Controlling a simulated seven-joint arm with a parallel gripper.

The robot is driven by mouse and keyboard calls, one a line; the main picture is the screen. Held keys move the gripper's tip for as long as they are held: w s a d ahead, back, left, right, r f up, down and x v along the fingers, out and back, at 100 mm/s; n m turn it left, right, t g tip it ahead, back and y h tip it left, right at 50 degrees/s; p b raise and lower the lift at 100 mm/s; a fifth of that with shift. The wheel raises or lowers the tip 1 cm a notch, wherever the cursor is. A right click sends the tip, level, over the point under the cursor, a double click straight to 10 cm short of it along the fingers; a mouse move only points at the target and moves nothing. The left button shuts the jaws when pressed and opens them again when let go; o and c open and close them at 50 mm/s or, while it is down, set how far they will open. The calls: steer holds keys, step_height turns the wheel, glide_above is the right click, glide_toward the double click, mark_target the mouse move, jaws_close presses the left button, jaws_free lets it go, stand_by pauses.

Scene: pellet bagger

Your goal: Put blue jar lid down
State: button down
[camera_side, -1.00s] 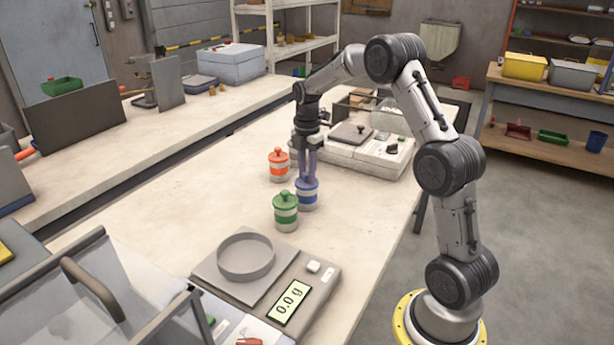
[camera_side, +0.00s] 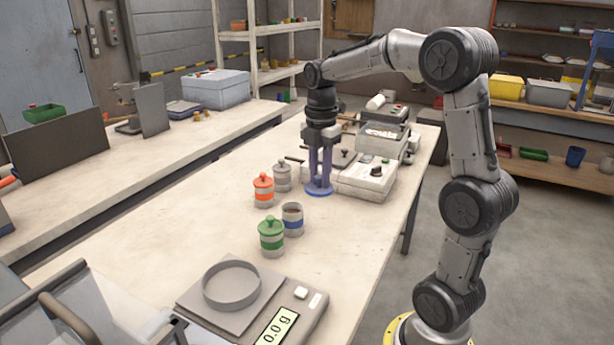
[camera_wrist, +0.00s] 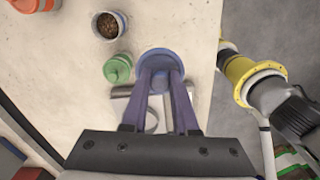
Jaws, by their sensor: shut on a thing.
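The blue jar lid (camera_side: 318,189) is between the fingers of my gripper (camera_side: 319,180), at or just above the table, behind and to the right of the jars. I cannot tell if it touches the table. The blue-banded jar (camera_side: 292,220) stands open and upright on the table. In the wrist view the open jar (camera_wrist: 108,26) holds brown pellets.
A green-lidded jar (camera_side: 271,236), an orange-lidded jar (camera_side: 263,190) and a grey jar (camera_side: 282,177) stand nearby. A sealing machine (camera_side: 365,180) is close beside my gripper. A scale (camera_side: 275,322) reading 0.0 g stands in front. Bare table lies right of the blue-banded jar.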

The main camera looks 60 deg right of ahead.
steer(key=shift+s+a+r, duration=0.35)
steer(key=shift+s, duration=0.3)
steer(key=s+a+f+m, duration=0.1)
steer(key=s+a+f, duration=0.3)
steer(key=s, duration=0.3)
steer(key=s+a+f, duration=0.4)
steer(key=s, duration=0.2)
steer(key=w+d+f, duration=0.1)
steer(key=w+f, duration=0.1)
steer(key=w, duration=0.1)
steer(key=w+d+f, duration=0.2)
steer(key=w+f, duration=0.1)
steer(key=w, duration=0.1)
steer(key=w+d+f, duration=0.1)
steer(key=w+f, duration=0.2)
steer(key=w, duration=0.1)
steer(key=shift+w+d+f, duration=0.15)
steer(key=shift+d+f, duration=0.05)
steer(key=shift+d, duration=0.2)
steer(key=shift+w+d+f, duration=0.1)
steer(key=shift+w+f, duration=0.1)
steer(key=shift+f, duration=0.8)
steer(key=shift+w+d+f, duration=0.1)
steer(key=shift+w+f, duration=0.05)
steer(key=shift+f, duration=0.8)
steer(key=shift+a+f, duration=0.1)
steer(key=shift+f, duration=0.05)
steer(key=c, duration=0.7)
jaws_free()
